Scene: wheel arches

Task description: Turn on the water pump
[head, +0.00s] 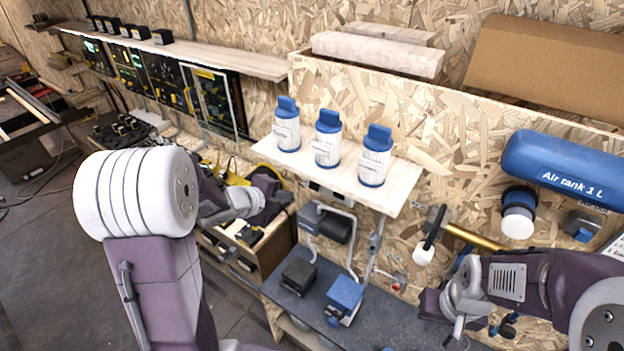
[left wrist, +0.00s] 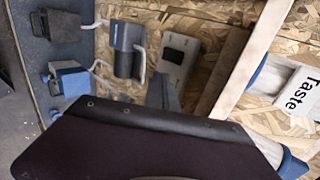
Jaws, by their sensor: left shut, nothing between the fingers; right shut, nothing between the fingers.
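I cannot tell for sure which device is the water pump. A blue-topped box unit (head: 343,298) and a black box unit (head: 298,275) sit on the dark lower counter. A dark cylindrical unit (head: 335,228) is mounted on the board above them, with pale pipes. A grey box (left wrist: 180,62) with a small dark panel is on the board in the left wrist view. My left gripper (head: 279,196) is shut and empty, left of the bottle shelf and apart from these units. My right gripper (head: 447,317) is shut and empty, low on the right by the board.
A light shelf (head: 400,193) with three blue-and-white bottles juts out above the units. A blue air tank (head: 565,165), a brass pipe (head: 470,237) and a black-handled valve (head: 433,230) are on the right of the board. A wooden drawer cabinet (head: 262,258) stands to the left.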

